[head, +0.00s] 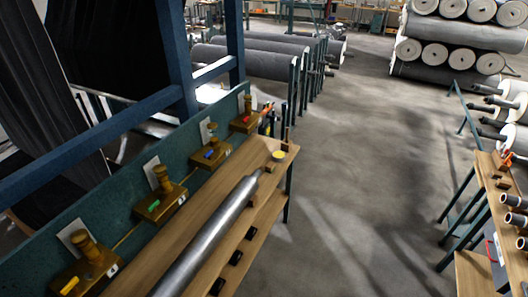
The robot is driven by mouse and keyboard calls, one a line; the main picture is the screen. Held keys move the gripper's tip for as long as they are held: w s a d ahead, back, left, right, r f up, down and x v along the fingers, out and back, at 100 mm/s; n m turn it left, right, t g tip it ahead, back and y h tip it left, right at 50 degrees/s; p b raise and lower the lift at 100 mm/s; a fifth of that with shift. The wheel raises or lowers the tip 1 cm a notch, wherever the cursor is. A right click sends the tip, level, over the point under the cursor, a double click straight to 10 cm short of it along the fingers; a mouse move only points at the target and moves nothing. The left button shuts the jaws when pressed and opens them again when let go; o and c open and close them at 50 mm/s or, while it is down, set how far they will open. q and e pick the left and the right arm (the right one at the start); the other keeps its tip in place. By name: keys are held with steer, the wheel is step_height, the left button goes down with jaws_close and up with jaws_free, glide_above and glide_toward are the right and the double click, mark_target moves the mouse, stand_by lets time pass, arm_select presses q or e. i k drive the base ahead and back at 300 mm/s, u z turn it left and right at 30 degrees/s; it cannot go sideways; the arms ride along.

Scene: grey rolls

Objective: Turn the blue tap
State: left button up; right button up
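The blue tap (216,151) is a brass fitting on the green back panel of the bench at the left. It carries a short blue handle (209,155) on its front and a white plate behind it. It is third from the near end of a row, between the green-marked tap (160,201) and the red-marked tap (245,121). The yellow-marked tap (88,267) is nearest. Neither of my grippers shows in the head view, so their position relative to the tap is hidden.
A long metal roller (210,235) lies along the wooden bench top (155,268) in front of the taps. A blue frame post (178,60) rises behind the panel. Grey floor (350,190) is open to the right, up to another wooden bench (490,190).

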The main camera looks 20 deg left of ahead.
mark_target(207, 155)
steer(key=z, duration=0.4)
steer(key=i, duration=1.1)
steer(key=u, duration=2.55)
